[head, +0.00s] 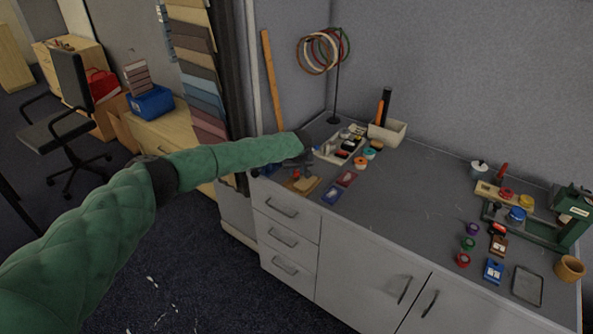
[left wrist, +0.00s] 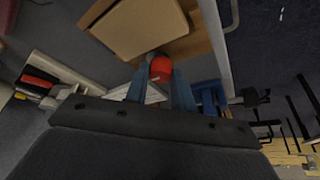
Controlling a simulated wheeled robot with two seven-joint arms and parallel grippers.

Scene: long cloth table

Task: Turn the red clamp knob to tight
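The red clamp knob (left wrist: 160,69) shows in the left wrist view, at the ends of my left gripper's (left wrist: 159,78) two blue fingers. The fingers stand apart, one on each side of it. I cannot tell whether they touch or squeeze it. The knob is by a light wooden board (left wrist: 138,25), which in the head view lies at the table's near left corner (head: 301,185). There my left gripper (head: 297,168) is over that corner, and the gripper and arm hide much of the knob. Any tight marking is not readable. My right gripper is not in view.
Flat blue (head: 332,195) and red (head: 347,178) pieces lie just right of the board. A parts tray (head: 327,156) and a white bin (head: 398,131) stand behind. The table's middle (head: 400,200) is clear. A green press (head: 570,215) and small items crowd the right end.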

